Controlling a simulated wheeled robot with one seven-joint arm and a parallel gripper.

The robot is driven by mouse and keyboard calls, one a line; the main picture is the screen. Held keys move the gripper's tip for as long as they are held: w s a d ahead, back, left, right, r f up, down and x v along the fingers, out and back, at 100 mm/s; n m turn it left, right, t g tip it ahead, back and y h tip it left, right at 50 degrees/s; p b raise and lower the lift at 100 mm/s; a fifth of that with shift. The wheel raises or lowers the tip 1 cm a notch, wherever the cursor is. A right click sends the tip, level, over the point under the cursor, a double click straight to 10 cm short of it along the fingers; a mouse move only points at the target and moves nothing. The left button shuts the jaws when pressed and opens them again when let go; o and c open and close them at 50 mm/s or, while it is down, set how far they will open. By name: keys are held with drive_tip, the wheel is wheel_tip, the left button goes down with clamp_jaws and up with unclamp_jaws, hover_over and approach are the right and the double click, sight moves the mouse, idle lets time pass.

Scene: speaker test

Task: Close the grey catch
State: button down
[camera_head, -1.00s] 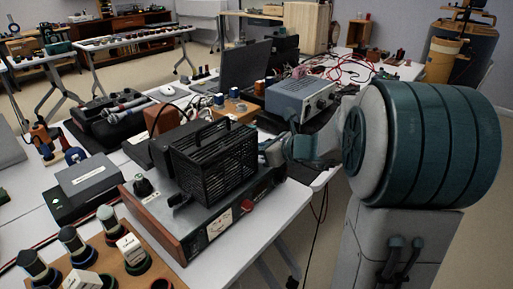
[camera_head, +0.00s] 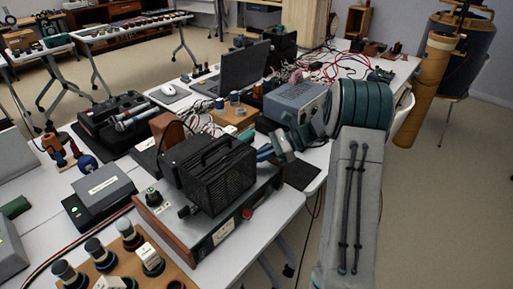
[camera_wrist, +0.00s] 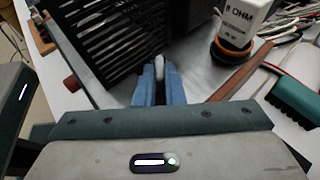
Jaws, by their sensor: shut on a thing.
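A small pale grey piece, which looks like the grey catch (camera_wrist: 159,66), shows between my fingertips in the wrist view, beside a black slatted cage (camera_wrist: 98,35). My gripper (camera_wrist: 159,76) has two blue fingers closed on it. In the head view the cage (camera_head: 212,175) stands on a wood-sided device with a metal front panel (camera_head: 232,220). My gripper (camera_head: 264,153) reaches the cage's right side from the right. The catch itself is too small to make out in the head view, so its exact position cannot be told.
In the wrist view a white block marked "8 OHM" (camera_wrist: 240,22) stands on an orange-rimmed base right of my fingers. A grey-blue instrument (camera_head: 297,103) stands behind my wrist in the head view. Parts on a wooden board (camera_head: 130,262) lie at the front left.

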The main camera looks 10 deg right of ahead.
drive_tip(key=n+g+p, duration=0.2)
drive_tip(key=g, duration=0.1)
drive_tip(key=n+g+p, duration=0.1)
drive_tip(key=shift+w+a+r+n+g, duration=0.15)
drive_tip(key=shift+w+n+g, duration=0.15)
drive_tip(key=shift+n, duration=0.1)
drive_tip(key=shift+w+a+f+n+g+h+p, duration=0.15)
drive_tip(key=shift+n+g+h+p, duration=0.45)
drive_tip(key=shift+n+g, duration=0.4)
drive_tip(key=shift+w+d+f+n+g+h+p, duration=0.1)
drive_tip(key=shift+n+g+h+p, duration=0.5)
drive_tip(key=shift+n+g, duration=0.35)
drive_tip(key=shift+a+g, duration=0.1)
drive_tip(key=shift+g, duration=0.15)
drive_tip(key=c, duration=1.5)
unclamp_jaws()
drive_tip(key=shift+a+r, duration=0.1)
drive_tip(key=shift+d, duration=0.2)
